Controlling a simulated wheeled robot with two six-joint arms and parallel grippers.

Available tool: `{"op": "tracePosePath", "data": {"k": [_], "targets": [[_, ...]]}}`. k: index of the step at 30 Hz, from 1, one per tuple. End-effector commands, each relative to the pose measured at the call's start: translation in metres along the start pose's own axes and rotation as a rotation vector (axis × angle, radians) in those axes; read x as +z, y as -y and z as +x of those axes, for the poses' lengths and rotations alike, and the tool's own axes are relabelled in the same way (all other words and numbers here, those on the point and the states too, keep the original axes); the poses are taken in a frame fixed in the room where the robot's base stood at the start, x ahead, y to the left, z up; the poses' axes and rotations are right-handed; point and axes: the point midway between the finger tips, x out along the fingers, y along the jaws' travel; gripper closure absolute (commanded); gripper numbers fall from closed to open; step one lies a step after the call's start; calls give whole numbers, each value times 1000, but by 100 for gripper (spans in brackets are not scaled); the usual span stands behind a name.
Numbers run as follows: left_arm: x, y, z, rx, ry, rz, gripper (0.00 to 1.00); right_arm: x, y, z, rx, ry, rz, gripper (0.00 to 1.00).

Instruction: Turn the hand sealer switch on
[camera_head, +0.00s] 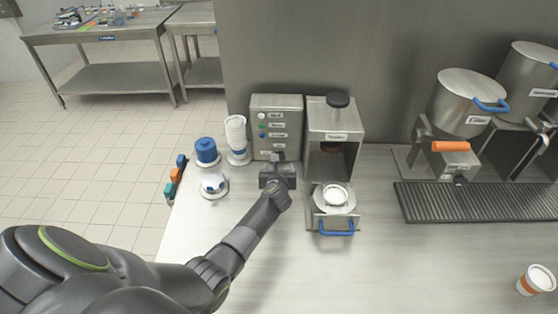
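A grey metal control box (277,106) stands on the worktop, with a column of small coloured knobs and labels on its front. The labels are too small to read, so I cannot tell which switch belongs to the hand sealer. A press-like machine (336,123) with a black top knob stands right of the box; it looks like the hand sealer. A pale round piece (335,195) sits in its lower tray, above a blue handle. My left gripper (278,156) is in front of the lower part of the box and hides some of it. Its fingertips are small and dark. My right gripper is out of view.
A cup stack (236,132), a blue container (206,150) and a white-and-blue item (214,184) stand left of the box. Metal dispensers (468,103) and a dark drip grate (480,201) are at the right. The front middle worktop is clear.

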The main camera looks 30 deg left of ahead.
Motion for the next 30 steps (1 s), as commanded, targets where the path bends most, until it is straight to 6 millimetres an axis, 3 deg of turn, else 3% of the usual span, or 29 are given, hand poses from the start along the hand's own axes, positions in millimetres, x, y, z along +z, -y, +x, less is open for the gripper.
{"op": "tracePosePath", "data": {"k": [4, 16, 22, 30], "targets": [[-1, 0, 21, 0, 1, 2, 35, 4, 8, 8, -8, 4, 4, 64], [-3, 0, 71, 0, 2, 2, 35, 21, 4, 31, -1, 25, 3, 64], [-1, 0, 84, 0, 0, 0, 35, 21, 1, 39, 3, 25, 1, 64], [0, 0, 87, 0, 0, 0, 35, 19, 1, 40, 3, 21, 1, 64]]}}
